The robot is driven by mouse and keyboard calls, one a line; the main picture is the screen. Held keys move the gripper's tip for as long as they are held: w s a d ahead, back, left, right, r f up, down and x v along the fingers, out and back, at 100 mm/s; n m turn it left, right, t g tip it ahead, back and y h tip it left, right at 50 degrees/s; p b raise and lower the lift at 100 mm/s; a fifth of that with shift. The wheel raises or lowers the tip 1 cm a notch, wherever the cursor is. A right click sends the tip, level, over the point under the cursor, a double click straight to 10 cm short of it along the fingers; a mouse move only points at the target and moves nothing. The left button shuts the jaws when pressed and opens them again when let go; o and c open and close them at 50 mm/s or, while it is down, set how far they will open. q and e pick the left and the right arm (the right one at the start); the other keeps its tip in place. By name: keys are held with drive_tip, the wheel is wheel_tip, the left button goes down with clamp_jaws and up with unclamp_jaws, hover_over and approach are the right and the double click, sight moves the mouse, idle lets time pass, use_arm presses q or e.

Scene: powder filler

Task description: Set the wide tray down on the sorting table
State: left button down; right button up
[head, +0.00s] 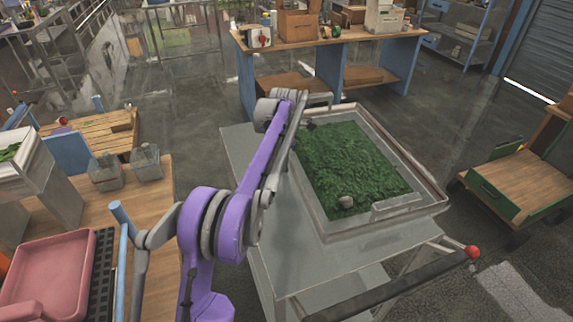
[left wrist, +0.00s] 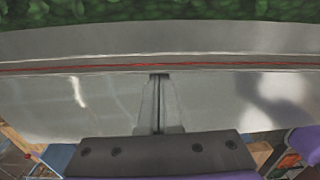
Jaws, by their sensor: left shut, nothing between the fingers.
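The wide tray (head: 405,160) is a pale metal tray filled with green leafy material (head: 350,165). In the head view it lies on a grey metal-topped table (head: 300,255) with a dark push handle; I cannot tell whether this is the sorting table. My left gripper (head: 309,125) is at the tray's left rim, partly hidden by its own arm. In the left wrist view my left gripper (left wrist: 159,77) has its fingers together and empty, against or just in front of a shiny metal wall with a red line. Whether they touch it is unclear. My right gripper is not in view.
A wooden workbench (head: 335,38) stands behind, and a green-framed wooden cart (head: 525,180) at right. A pink tray (head: 48,275) lies at left. The grey tabletop is bare in front of the tray.

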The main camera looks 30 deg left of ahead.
sight(274, 176)
use_arm(q)
drive_tip(key=s+a, duration=0.2)
drive_tip(key=shift+s+a, duration=0.15)
drive_tip(key=shift+s, duration=0.25)
drive_tip(key=r, duration=0.5)
drive_tip(key=shift+s+d, duration=0.15)
drive_tip(key=shift+d, duration=0.25)
drive_tip(key=r, duration=0.2)
drive_tip(key=r+p, duration=0.1)
drive_tip(key=r, duration=0.2)
drive_tip(key=shift+w+a, duration=0.15)
drive_tip(key=shift+w, duration=0.05)
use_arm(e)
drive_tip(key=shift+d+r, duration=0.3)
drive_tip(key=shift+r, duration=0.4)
